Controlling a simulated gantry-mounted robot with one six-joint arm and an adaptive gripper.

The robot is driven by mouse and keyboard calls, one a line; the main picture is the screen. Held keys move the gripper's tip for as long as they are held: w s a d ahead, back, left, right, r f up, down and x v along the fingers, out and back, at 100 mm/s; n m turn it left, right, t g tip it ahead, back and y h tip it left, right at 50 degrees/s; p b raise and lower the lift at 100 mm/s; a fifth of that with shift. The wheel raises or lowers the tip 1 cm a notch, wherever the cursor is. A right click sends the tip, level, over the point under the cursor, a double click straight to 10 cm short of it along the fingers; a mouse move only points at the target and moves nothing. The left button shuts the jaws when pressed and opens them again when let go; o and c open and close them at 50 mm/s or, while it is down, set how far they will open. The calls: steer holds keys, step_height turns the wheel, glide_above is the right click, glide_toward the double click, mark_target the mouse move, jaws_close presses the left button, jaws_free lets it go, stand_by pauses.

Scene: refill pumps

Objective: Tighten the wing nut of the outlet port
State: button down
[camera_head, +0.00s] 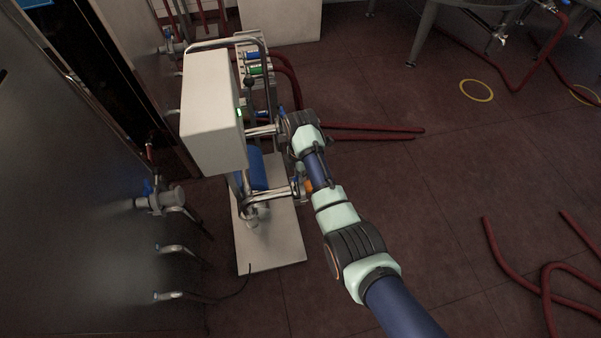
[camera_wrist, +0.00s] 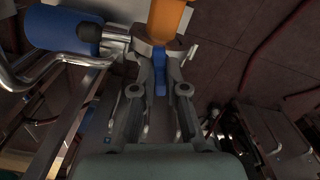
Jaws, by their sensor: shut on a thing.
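The pump unit has a pale box (camera_head: 208,110) on a steel frame above a base plate (camera_head: 270,250). Two steel pipes stick out to the right, an upper one (camera_head: 262,131) and a lower one (camera_head: 268,197). In the wrist view, my gripper (camera_wrist: 165,52) is closed at its fingertips around a small part by an orange fitting (camera_wrist: 168,18) and a steel pipe end (camera_wrist: 115,34). A blue piece (camera_wrist: 160,72) shows between the fingers. The wing nut's own shape is mostly hidden by the fingertips. In the head view, my arm hides the gripper's tips; a bit of orange (camera_head: 308,185) shows.
A blue motor (camera_head: 253,172) sits under the box. Wall valves (camera_head: 160,200) stand at the left. Red hoses (camera_head: 370,133) lie on the floor behind my arm, with more hoses (camera_head: 510,265) at the right. Floor between is clear.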

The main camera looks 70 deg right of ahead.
steer(key=shift+r+m+p, duration=0.15)
steer(key=shift+m+p, duration=0.15)
steer(key=shift+p, duration=0.1)
steer(key=m+p, duration=0.2)
steer(key=p, duration=0.1)
steer(key=shift+r+m, duration=0.1)
steer(key=shift+m, duration=0.3)
steer(key=m+p, duration=0.3)
steer(key=m, duration=0.5)
steer(key=m+p, duration=0.1)
steer(key=m, duration=0.2)
steer(key=shift+f+m, duration=0.2)
steer(key=shift+m, duration=0.1)
steer(key=m+p, duration=0.1)
steer(key=m, duration=0.4)
steer(key=shift+m, duration=0.3)
steer(key=c, duration=1.2)
jaws_free()
